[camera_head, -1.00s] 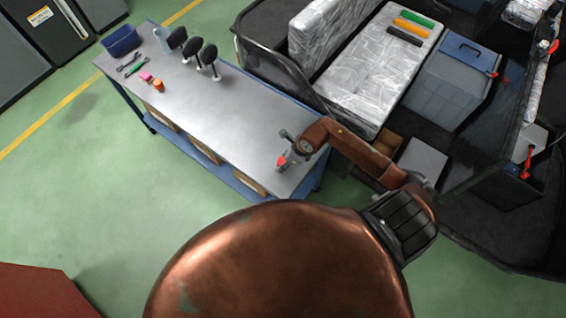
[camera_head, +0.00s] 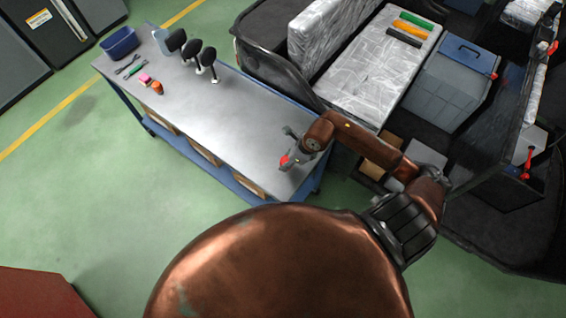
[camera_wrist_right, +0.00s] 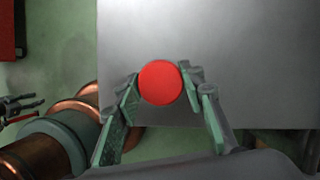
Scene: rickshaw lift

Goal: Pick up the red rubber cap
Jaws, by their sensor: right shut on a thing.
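The red rubber cap (camera_wrist_right: 160,83) shows as a round red disc between the fingertips of my right gripper (camera_wrist_right: 158,88) in the right wrist view. The fingers are shut on it from both sides. In the head view the cap (camera_head: 284,161) is a small red spot at the tip of my right gripper (camera_head: 287,157), over the near right end of the grey workbench (camera_head: 220,115). I cannot tell whether the cap touches the bench top. My left gripper is not in the head view.
On the bench's far left end are a blue bin (camera_head: 120,42), several black paddle-like items (camera_head: 193,48), an orange piece (camera_head: 157,88) and hand tools (camera_head: 134,68). The bench middle is clear. A cart with a wrapped load (camera_head: 375,75) and a grey box (camera_head: 450,80) stands right.

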